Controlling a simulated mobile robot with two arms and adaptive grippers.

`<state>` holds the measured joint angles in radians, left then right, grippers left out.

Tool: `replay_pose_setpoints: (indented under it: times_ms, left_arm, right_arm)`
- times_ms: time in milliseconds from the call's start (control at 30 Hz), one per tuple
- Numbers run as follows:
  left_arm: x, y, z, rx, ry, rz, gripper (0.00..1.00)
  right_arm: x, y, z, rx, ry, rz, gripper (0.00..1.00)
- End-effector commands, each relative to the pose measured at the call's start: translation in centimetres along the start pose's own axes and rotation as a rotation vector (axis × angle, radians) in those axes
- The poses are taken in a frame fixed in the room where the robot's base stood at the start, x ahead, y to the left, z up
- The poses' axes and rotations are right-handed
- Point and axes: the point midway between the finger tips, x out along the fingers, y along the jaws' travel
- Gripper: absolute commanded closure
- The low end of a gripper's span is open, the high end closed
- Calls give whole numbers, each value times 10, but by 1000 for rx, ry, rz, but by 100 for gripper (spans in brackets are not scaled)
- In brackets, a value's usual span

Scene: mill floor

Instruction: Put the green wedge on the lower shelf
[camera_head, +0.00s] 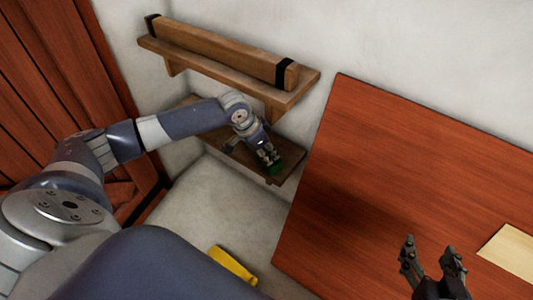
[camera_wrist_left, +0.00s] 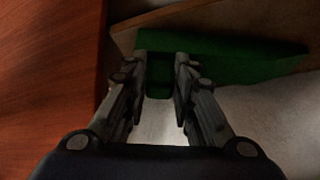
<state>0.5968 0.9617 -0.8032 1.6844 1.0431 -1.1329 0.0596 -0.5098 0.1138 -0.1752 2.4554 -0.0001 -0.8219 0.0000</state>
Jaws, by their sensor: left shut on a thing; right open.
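The green wedge (camera_head: 275,167) is at the right end of the lower shelf (camera_head: 286,178) in the head view, partly hidden by my left gripper (camera_head: 267,160). In the left wrist view the wedge (camera_wrist_left: 235,62) lies across the fingertips, and my left gripper (camera_wrist_left: 162,88) is shut on it. The lower shelf's wooden board (camera_wrist_left: 150,18) shows behind the wedge there. Whether the wedge rests on the board or is just above it, I cannot tell. My right gripper (camera_head: 430,258) is open and empty over the red-brown table.
An upper shelf (camera_head: 210,70) with a long wooden beam (camera_head: 220,50) is directly above the lower shelf. The red-brown table (camera_head: 400,160) stands to the right, with a pale board (camera_head: 512,252) on it. A yellow object (camera_head: 232,266) is low down near my body. A red-brown panelled door (camera_head: 50,80) is at left.

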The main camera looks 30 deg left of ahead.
Motion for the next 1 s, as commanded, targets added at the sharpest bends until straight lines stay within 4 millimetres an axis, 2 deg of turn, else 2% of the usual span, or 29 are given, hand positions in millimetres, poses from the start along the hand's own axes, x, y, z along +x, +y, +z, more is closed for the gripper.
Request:
replay_pose_setpoints:
  times_ms: [167,200,267,300,700,867,1000]
  left_arm:
    - [1,0,1,-3,-3,1,100]
    - [1,0,2,-3,-5,2,71]
    - [1,0,2,-4,-5,2,57]
    - [1,0,2,-4,-5,2,55]
    - [-4,0,1,-2,-2,1,55]
    - [-18,-1,0,-4,-1,0,55]
    - [-36,-1,0,-2,-3,-1,55]
  right_arm:
    - [0,0,-1,0,2,0,40]
    - [0,0,0,0,1,0,40]
    - [0,0,0,0,1,0,40]
    - [0,0,0,0,1,0,40]
    - [-1,0,2,0,-14,0,40]
    - [-8,4,26,1,-134,9,40]
    - [-21,8,55,3,-279,17,40]
